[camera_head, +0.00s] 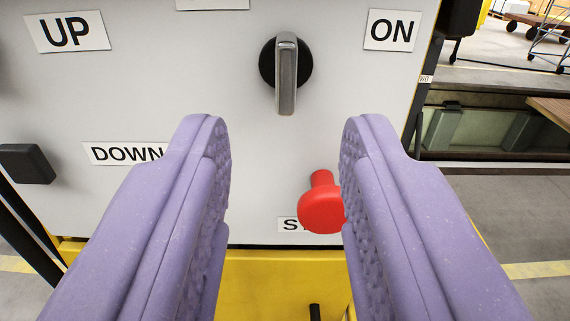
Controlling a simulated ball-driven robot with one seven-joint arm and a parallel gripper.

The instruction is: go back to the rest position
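My gripper (283,135) is open, its two purple fingers wide apart with nothing between the tips. It is in front of a light grey control panel (240,130). A metal rotary switch (286,75) with a black base stands on the panel above the space between the fingertips, its handle upright. A red mushroom-shaped button (322,208) sticks out low on the panel, partly hidden by the right finger. I cannot tell whether that finger touches it.
Labels read "UP" (68,32), "DOWN" (125,152) and "ON" (391,30); a label beside the red button is mostly hidden. A black knob (27,164) is at the left. A yellow base (265,285) lies below. Floor and a recessed pit (470,128) show at right.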

